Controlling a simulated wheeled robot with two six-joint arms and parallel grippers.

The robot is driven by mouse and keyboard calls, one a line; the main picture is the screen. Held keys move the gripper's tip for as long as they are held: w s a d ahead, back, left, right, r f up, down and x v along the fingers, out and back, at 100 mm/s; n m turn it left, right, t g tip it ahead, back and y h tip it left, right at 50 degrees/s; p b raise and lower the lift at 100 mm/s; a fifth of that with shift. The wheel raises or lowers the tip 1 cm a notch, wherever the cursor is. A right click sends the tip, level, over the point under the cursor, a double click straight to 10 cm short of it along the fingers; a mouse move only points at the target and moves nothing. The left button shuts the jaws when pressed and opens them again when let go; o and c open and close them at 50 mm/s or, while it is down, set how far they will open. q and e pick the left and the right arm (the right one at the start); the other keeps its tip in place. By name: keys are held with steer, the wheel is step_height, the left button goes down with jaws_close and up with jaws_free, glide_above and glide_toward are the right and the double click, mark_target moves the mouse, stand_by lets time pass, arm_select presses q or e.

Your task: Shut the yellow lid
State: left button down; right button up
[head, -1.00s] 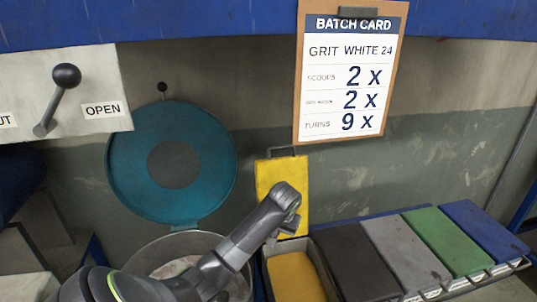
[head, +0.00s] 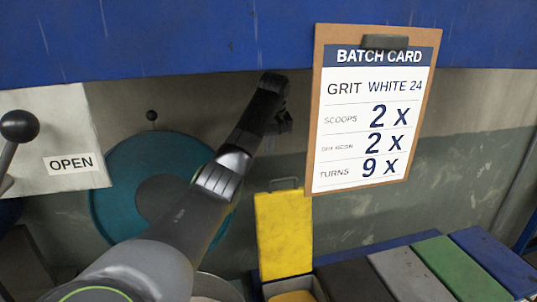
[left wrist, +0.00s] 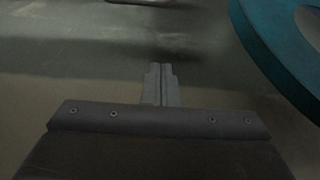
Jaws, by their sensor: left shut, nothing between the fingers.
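The yellow lid (head: 284,236) stands upright, open, against the wall behind its small bin, with a dark handle on its top edge. The bin (head: 318,284) is cut off at the bottom of the head view, with yellow material showing inside. My left gripper (head: 284,124) is raised above the lid, left of the batch card, and apart from the lid. Its closed, empty fingers show in the left wrist view (left wrist: 161,68) against the grey wall. The lid is not identifiable in the left wrist view. My right gripper is out of view.
Black, grey, green (head: 456,258) and blue lids lie flat in a row to the right. A batch card (head: 372,115) hangs near the gripper. A teal round lid (head: 125,190) stands open behind my arm. A lever panel (head: 45,110) is at the left, a blue beam (head: 420,25) above.

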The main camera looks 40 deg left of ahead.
arm_select(q)
step_height(320, 180, down, 8)
steer(key=s+d+p, duration=0.1)
steer(key=p, duration=0.5)
steer(key=shift+s+d+p, duration=0.15)
steer(key=shift+d+p, duration=0.15)
steer(key=shift+d, duration=0.05)
steer(key=shift+d+r, duration=0.1)
